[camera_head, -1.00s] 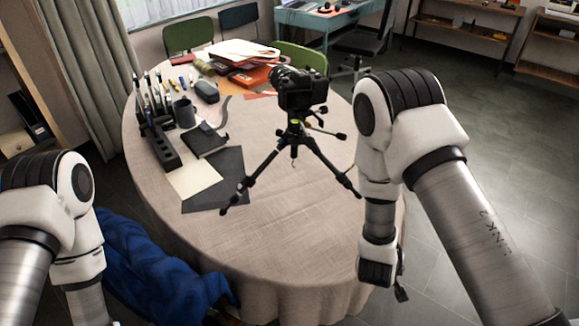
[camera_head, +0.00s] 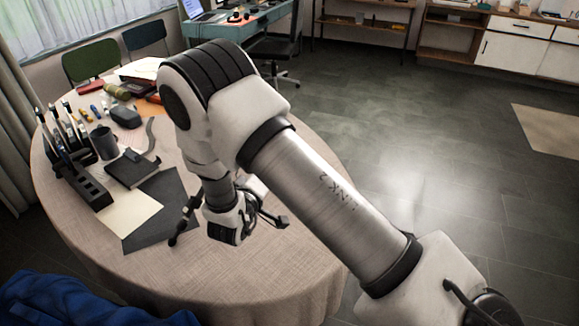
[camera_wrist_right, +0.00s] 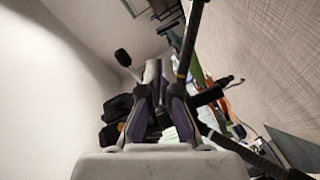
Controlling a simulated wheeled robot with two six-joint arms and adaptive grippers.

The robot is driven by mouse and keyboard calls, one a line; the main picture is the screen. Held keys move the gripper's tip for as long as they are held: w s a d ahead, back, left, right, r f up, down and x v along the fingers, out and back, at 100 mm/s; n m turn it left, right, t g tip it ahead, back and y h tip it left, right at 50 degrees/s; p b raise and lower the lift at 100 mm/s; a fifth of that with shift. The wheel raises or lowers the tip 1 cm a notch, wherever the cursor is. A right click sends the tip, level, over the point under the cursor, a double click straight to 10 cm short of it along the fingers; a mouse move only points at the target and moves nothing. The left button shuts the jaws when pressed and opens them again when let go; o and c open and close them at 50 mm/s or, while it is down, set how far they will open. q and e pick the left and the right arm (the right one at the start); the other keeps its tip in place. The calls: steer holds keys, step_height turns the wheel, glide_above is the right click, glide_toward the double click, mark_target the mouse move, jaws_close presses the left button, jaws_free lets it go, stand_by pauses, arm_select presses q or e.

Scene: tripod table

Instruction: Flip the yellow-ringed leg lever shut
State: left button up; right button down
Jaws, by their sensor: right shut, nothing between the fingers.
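The black tripod is mostly hidden behind my right arm in the head view. One leg (camera_head: 185,220) shows left of my wrist, and another leg end (camera_head: 272,217) shows to its right. In the right wrist view a dark tripod leg (camera_wrist_right: 190,42) runs close beside my right gripper (camera_wrist_right: 153,72), just right of the fingertips. The gripper is shut and empty; I cannot tell whether it touches the leg. The black camera (camera_wrist_right: 115,110) is partly hidden behind the fingers. I cannot make out the yellow-ringed lever clearly. My left gripper is out of view.
The round table (camera_head: 270,275) has free cloth at its front. A pen organiser (camera_head: 72,155), a mug (camera_head: 104,142), a black notebook (camera_head: 132,168) and a dark sheet (camera_head: 160,207) lie left of the tripod. Blue fabric (camera_head: 70,303) is at the lower left.

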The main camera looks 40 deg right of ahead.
steer(key=w+d+f+p, duration=0.1)
steer(key=d+f, duration=0.2)
steer(key=d, duration=0.6)
steer(key=shift+f, duration=0.2)
